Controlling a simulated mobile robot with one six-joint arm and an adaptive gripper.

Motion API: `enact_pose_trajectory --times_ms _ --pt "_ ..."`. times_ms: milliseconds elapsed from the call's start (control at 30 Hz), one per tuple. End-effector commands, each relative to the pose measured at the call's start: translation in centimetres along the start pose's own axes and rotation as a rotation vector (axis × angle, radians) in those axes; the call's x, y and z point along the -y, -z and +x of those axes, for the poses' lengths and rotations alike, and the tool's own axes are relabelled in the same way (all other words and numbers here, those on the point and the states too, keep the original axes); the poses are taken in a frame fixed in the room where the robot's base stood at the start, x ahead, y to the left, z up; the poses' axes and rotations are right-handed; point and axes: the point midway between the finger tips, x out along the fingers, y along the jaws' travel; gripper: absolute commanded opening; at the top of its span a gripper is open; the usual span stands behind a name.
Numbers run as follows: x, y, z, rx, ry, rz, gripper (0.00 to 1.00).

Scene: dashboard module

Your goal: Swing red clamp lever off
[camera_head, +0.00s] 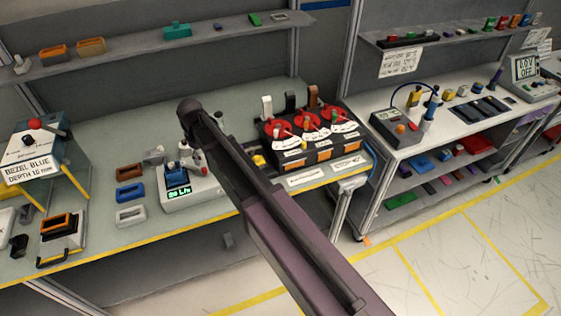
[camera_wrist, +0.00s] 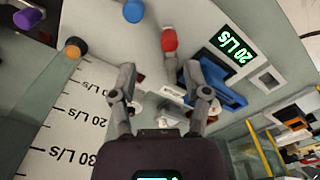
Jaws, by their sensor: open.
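The red-tipped clamp lever (camera_wrist: 169,40) shows in the wrist view on a pale grey device, its light shaft running down toward the gap between my fingers. My gripper (camera_wrist: 160,70) is open, with one finger on each side of that gap. I cannot tell whether either finger touches the lever. The device's green "20 L/s" display (camera_wrist: 234,46) and a blue block (camera_wrist: 225,90) are to the right of the lever. In the head view the device (camera_head: 196,194) stands on the left bench, with a small red tip (camera_head: 183,145) above its blue part. My arm hides much of the gripper there.
A blue knob (camera_wrist: 133,11) and an orange-tipped black post (camera_wrist: 74,48) are near the lever. A white "20 L/s" scale panel (camera_wrist: 65,125) lies left of my gripper. Several bezel frames (camera_head: 130,194) lie left of the device; a black box with red dials (camera_head: 312,145) stands to its right.

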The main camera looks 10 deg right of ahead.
Motion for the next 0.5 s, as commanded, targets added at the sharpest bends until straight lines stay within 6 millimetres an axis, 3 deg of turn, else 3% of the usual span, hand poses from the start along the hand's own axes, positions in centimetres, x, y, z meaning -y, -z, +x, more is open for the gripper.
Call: enact_pose_trajectory --times_ms 500 --pt "0.0 0.0 -4.7 0.000 0.000 0.000 0.61"
